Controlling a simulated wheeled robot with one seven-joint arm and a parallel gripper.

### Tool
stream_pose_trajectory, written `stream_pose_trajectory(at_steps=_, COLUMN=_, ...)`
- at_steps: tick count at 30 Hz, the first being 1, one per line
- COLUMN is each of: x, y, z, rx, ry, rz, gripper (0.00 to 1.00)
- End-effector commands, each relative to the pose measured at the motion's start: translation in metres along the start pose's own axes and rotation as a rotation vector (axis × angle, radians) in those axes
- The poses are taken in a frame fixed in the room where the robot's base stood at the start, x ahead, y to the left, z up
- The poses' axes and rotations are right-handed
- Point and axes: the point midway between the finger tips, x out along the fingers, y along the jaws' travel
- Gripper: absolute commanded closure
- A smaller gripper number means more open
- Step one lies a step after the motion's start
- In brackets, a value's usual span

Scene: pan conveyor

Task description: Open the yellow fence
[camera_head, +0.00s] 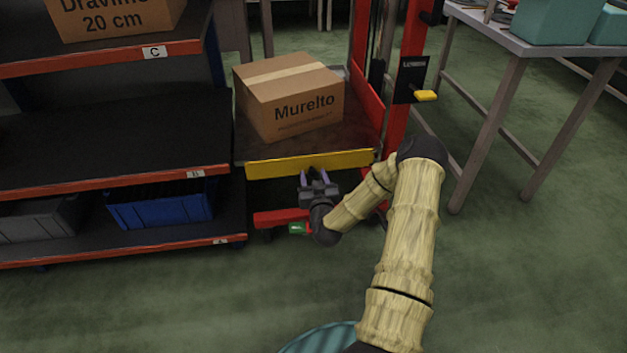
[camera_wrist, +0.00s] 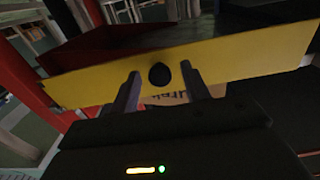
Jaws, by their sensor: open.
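The yellow fence (camera_head: 290,165) is a flat bar across the front edge of a red lift's platform. It stands upright in front of a cardboard box (camera_head: 290,97) marked "Murelto". My gripper (camera_head: 318,175) is just in front of the fence's lower edge, right of its middle. In the wrist view the fence (camera_wrist: 240,72) spans the picture and has a dark round knob (camera_wrist: 159,76). My gripper's fingers (camera_wrist: 160,90) are open, one on each side of the knob. I cannot tell whether they touch it.
A shelf rack (camera_head: 110,180) stands at the left with a blue bin (camera_head: 160,208) and a box (camera_head: 115,15) marked "Dravimo". The red lift's mast has a yellow handle (camera_head: 426,95). A table (camera_head: 530,45) stands at the right.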

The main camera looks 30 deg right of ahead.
Motion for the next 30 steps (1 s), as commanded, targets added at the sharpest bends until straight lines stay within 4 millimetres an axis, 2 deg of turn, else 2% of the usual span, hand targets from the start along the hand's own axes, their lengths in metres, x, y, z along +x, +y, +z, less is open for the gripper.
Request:
stream_pose_trajectory(at_steps=8, x=0.001, y=0.000, z=0.000, rx=0.000, ry=0.000, rz=0.000, gripper=0.55)
stream_pose_trajectory(at_steps=12, x=0.001, y=0.000, z=0.000, rx=0.000, ry=0.000, rz=0.000, gripper=0.83)
stream_pose_trajectory(at_steps=15, x=0.001, y=0.000, z=0.000, rx=0.000, ry=0.000, rz=-0.001, gripper=1.00)
stream_pose_trajectory(at_steps=23, x=0.001, y=-0.001, z=-0.006, rx=-0.001, ry=0.000, rz=-0.002, gripper=1.00)
stream_pose_trajectory(at_steps=30, x=0.001, y=-0.001, z=-0.034, rx=-0.002, ry=0.002, rz=-0.003, gripper=1.00)
